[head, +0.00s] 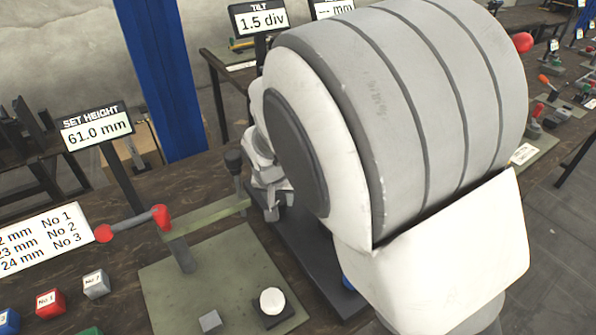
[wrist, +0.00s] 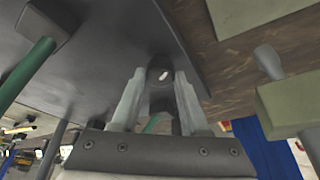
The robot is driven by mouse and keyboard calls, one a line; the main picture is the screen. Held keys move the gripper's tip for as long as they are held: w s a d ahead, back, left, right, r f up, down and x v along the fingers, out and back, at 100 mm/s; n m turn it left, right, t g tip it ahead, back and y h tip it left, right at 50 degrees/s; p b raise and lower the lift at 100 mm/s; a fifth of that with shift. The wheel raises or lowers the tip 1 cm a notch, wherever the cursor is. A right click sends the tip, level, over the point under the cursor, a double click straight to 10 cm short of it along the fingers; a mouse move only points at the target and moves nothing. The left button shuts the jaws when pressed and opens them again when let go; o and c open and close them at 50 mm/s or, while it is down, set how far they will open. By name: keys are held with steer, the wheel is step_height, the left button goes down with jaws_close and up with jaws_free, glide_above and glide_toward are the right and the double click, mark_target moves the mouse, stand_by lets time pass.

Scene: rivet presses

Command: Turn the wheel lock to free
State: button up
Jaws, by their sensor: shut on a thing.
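In the wrist view a dark, shiny knob (wrist: 160,78), which looks like the wheel lock, sits between the two pale fingers of my gripper (wrist: 160,95). In the head view my gripper (head: 271,205) is small and partly hidden behind my own arm, beside the dark press base. The knob is hidden in that view, and I cannot tell its lock setting.
A red-ended handle (head: 133,224) and a green-grey arm (head: 208,217) stand close left of my gripper. A green plate (head: 190,275) lies in front. Signs read SET HEIGHT 61.0 mm (head: 98,128) and TILT 1.5 div (head: 261,20). Small coloured blocks lie at lower left.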

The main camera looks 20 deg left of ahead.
jaws_close()
steer(key=shift+d+n+y+b, duration=0.15)
steer(key=shift+n+y+b, duration=0.2)
steer(key=shift+n, duration=0.65)
steer(key=shift+w+n+g+y, duration=0.1)
steer(key=shift+n+g+y, duration=0.5)
steer(key=shift+n, duration=1.3)
steer(key=o, duration=1)
jaws_free()
